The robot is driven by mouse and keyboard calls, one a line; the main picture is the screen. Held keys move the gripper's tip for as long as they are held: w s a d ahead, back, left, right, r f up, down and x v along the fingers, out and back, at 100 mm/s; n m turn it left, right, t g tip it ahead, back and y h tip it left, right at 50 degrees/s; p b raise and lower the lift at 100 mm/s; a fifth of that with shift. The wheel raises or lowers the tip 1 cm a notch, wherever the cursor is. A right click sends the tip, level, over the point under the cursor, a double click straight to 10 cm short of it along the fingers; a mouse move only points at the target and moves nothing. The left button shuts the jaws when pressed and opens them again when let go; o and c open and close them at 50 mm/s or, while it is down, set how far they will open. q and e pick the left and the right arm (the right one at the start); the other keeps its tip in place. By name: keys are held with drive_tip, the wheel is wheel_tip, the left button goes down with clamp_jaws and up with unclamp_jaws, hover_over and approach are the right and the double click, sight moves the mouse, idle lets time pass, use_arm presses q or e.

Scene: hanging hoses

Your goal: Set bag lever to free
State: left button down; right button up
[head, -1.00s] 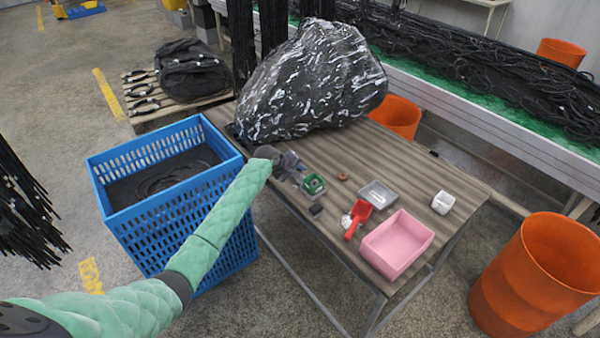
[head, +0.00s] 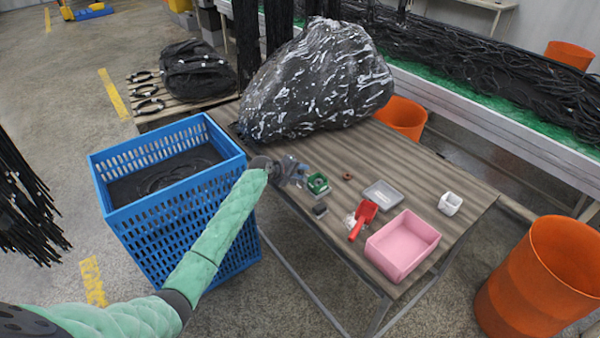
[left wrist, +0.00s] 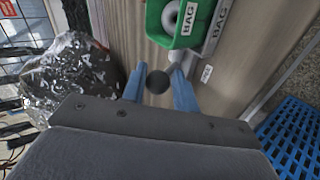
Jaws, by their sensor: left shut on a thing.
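A green box (head: 318,183) stands on the table; in the left wrist view the green box (left wrist: 153,22) has a white BAG label and a pale ring inside. A second BAG label (left wrist: 219,22) is on a grey strip beside it. My left gripper (head: 302,178) is next to the box, at its left in the head view. In the left wrist view its blue fingers (left wrist: 158,88) are shut on a round black knob (left wrist: 158,82), which I take for the bag lever's knob. The lever's setting cannot be read. A small white tag (left wrist: 206,74) is too small to read. My right gripper is out of view.
A large black-and-silver bag (head: 318,80) fills the table's back. A red scoop (head: 363,218), pink bin (head: 402,246), grey tray (head: 382,195) and white cup (head: 450,203) are to the right. A blue crate (head: 185,225) stands under my left arm.

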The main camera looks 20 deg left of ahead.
sight(299, 172)
use_arm(q)
drive_tip(key=c, duration=1.5)
unclamp_jaws()
drive_tip(key=shift+d, duration=0.25)
drive_tip(key=o, duration=0.4)
drive_tip(key=shift+w+d, duration=0.1)
drive_tip(key=shift+f, duration=0.15)
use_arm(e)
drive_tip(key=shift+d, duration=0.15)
